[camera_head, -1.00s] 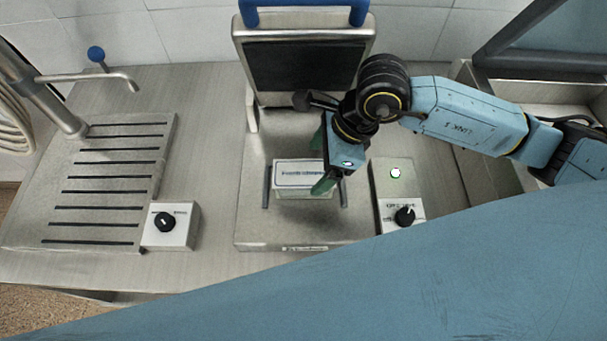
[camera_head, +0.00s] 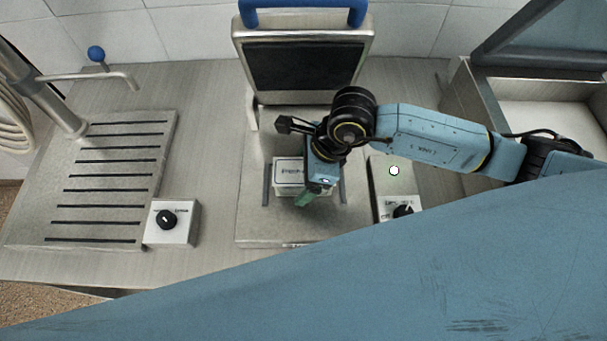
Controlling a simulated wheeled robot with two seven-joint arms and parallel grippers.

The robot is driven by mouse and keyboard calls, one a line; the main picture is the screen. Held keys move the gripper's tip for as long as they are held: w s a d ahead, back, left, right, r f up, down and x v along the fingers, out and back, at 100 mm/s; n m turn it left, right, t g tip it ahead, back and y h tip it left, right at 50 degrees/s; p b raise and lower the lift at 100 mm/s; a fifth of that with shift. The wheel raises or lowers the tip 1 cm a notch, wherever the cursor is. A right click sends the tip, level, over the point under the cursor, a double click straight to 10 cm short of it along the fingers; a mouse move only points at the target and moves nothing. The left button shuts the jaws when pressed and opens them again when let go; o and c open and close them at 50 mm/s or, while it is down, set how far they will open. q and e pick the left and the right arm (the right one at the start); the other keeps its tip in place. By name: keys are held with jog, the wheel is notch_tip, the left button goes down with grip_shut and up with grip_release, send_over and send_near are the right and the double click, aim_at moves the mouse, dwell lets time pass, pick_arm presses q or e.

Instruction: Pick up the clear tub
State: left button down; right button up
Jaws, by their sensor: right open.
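The clear tub (camera_head: 287,173), a small pale box with a dark-lettered label, sits on the metal plate of the lidded appliance in the middle of the counter. My right gripper (camera_head: 306,192) is over the tub's right part and hides that side of it. Its green fingertip points down near the tub's front edge. The jaws are open, and I cannot tell whether they touch the tub. My left gripper is out of view.
The appliance's raised lid (camera_head: 304,66) with a blue handle stands behind the tub. A knob box (camera_head: 172,222) and slotted drainer (camera_head: 110,185) are left. A control panel (camera_head: 390,187) is close on the right. My blue arm link covers the lower right.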

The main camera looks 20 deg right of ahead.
jog(key=shift+f, duration=0.1)
jog(key=c, duration=1.3)
